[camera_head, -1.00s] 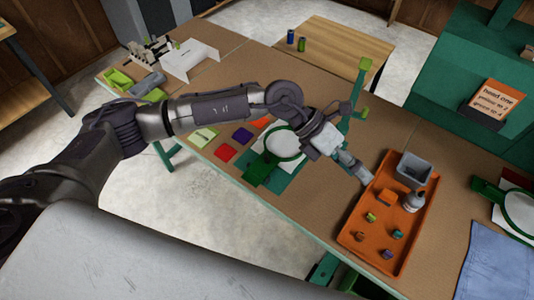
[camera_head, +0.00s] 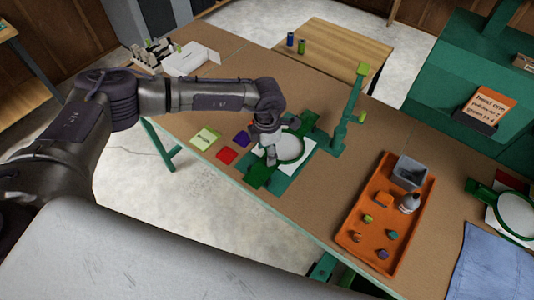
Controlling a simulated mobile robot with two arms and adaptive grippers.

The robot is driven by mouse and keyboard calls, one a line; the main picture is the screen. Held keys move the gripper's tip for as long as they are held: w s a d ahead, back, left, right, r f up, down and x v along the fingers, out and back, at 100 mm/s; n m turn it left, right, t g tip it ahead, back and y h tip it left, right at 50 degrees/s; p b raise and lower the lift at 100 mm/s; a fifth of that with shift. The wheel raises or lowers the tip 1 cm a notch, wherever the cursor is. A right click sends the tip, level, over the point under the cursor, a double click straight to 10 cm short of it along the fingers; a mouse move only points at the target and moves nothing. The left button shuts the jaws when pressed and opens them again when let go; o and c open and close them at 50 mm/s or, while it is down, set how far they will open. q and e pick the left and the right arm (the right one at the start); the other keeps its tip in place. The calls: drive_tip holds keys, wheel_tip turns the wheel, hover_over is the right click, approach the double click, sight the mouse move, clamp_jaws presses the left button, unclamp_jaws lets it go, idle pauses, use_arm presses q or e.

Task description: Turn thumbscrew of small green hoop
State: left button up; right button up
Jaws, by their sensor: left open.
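A green hoop (camera_head: 303,150) with white cloth lies on a green base (camera_head: 290,183) on the workbench. A darker green block (camera_head: 257,176) sits at its near left side. My left gripper (camera_head: 270,161) points down over the hoop's near left rim, close to that block. It is open. I cannot tell whether it touches anything, and the thumbscrew is too small or hidden behind the gripper. A second green hoop (camera_head: 498,208) with white cloth is at the right edge. My right gripper is not in view.
An orange tray (camera_head: 349,236) with spools, a grey bin (camera_head: 409,172) and a small bottle (camera_head: 409,202) stands to the right. A green post (camera_head: 350,105) rises behind the hoop. Coloured cards (camera_head: 227,156) lie left of it. Blue cloth (camera_head: 494,265) lies at lower right.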

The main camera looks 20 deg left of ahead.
use_arm(q)
drive_tip(key=shift+f, duration=1.9)
clamp_jaws()
drive_tip(key=shift+f+m+b, duration=0.15)
drive_tip(key=shift+m+b, duration=0.4)
drive_tip(key=shift+m, duration=0.05)
drive_tip(key=m+b, duration=0.8)
drive_tip(key=b, duration=0.2)
drive_tip(key=shift+m+b, duration=0.85)
drive_tip(key=shift+m, duration=0.15)
drive_tip(key=shift+m+b, duration=0.4)
drive_tip(key=shift+r, duration=0.2)
